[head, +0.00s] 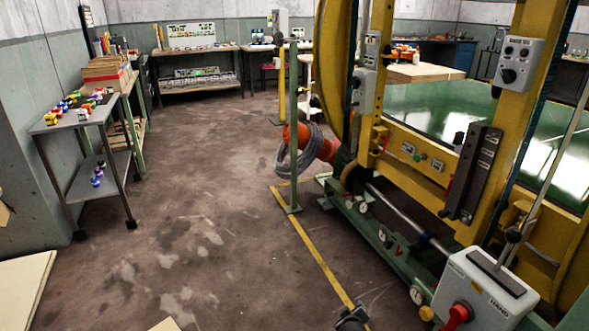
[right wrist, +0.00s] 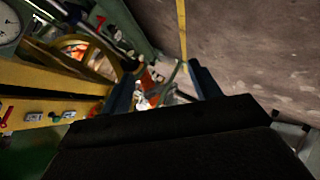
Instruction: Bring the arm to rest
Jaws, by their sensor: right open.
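My right gripper (right wrist: 162,85) shows in the right wrist view with its two dark fingers apart and nothing visible held between them. In the head view a small dark part at the bottom edge (head: 352,319) looks like the end of my right arm, left of the grey control box (head: 487,289). It appears apart from the box. My left gripper is in neither view. The ring inverter (head: 400,130), a yellow frame on a green base, fills the right side of the head view.
The control box has a red knob (head: 457,316) and a lever (head: 507,252). A green post (head: 293,140) stands by a yellow floor line (head: 318,256). A grey cart (head: 82,122) with small coloured items stands left. The floor (head: 190,220) between is clear.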

